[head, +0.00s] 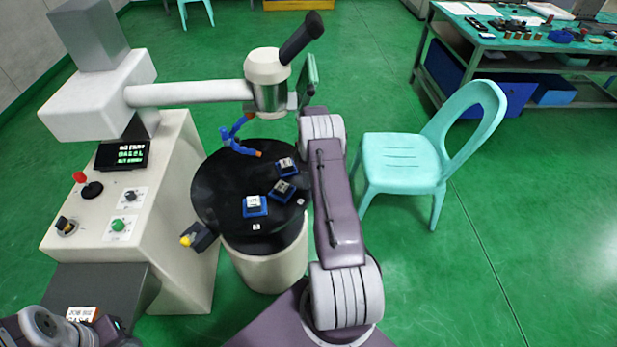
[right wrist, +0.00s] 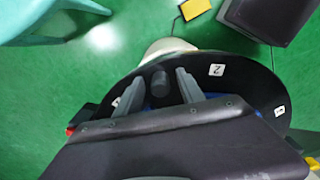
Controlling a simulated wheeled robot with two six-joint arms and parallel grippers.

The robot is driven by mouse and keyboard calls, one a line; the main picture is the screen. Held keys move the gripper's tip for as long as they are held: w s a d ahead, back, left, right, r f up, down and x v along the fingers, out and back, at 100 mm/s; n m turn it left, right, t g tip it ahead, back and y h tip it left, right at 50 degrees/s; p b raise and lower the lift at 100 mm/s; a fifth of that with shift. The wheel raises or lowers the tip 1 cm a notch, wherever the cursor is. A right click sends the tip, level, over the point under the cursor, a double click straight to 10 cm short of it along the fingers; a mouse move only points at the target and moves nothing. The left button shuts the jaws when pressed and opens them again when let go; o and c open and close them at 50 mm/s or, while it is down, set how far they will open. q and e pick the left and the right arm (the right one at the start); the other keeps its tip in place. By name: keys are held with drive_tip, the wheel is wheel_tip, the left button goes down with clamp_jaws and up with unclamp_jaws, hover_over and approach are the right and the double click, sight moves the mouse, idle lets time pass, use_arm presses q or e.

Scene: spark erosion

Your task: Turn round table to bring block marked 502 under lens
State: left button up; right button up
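The black round table (head: 215,190) stands on a pale drum and carries several blue-based blocks. One block (head: 255,206) is at the front, another (head: 282,190) lies nearer my right arm, and a third (head: 286,167) is farther back. Their markings are too small to read. The lens head (head: 268,75) hangs over the table's far side. My left gripper, at the bottom left of the head view, is not clear.
A control cabinet (head: 175,180) with knobs stands left, and a job card (head: 82,314) sits below it. A blue hose (head: 238,143) reaches over the table. A yellow-tipped part (head: 187,240) sits at its near-left edge. A turquoise chair (head: 400,160) stands right.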

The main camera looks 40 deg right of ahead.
drive_tip(key=shift+r, duration=0.1)
drive_tip(key=shift+r, duration=0.3)
drive_tip(key=r, duration=0.2)
drive_tip(key=s+r, duration=0.1)
drive_tip(key=r, duration=0.1)
drive_tip(key=shift+d, duration=0.15)
drive_tip(key=s+d+r, duration=0.2)
drive_tip(key=s+r, duration=0.4)
drive_tip(key=s, duration=0.4)
drive_tip(key=shift+s, duration=0.2)
drive_tip(key=shift+d+r, duration=0.1)
